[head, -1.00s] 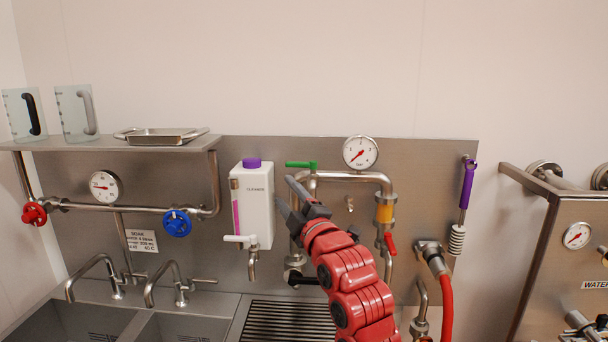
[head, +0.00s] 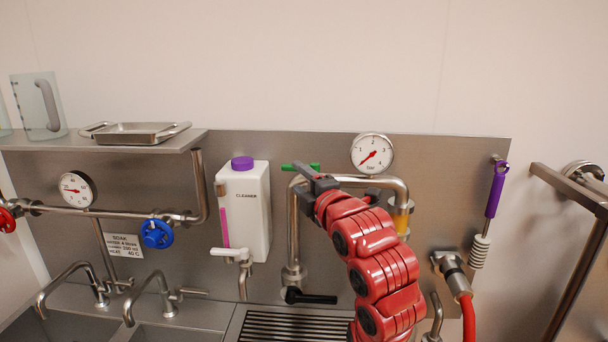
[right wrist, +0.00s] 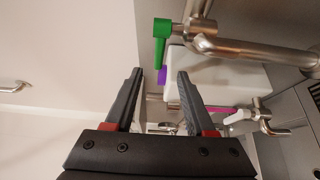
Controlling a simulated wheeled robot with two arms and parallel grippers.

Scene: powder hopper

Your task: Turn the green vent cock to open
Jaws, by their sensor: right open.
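The green vent cock (head: 290,167) has a short lever on top of the bent steel pipe (head: 347,181). In the head view the lever lies level, partly hidden behind my right gripper (head: 304,174). In the right wrist view the green lever (right wrist: 161,42) is just beyond the fingertips, about in line with the gap between them. My right gripper (right wrist: 160,74) is open, and nothing shows between its fingers there. I cannot tell whether a finger touches the lever. My left gripper is out of view.
A white cleaner bottle (head: 245,212) with a purple cap stands left of the pipe. A pressure gauge (head: 372,154) is close on the right. A black-handled valve (head: 308,297) sits below. A shelf (head: 60,143) and blue valve wheel (head: 157,233) are further left.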

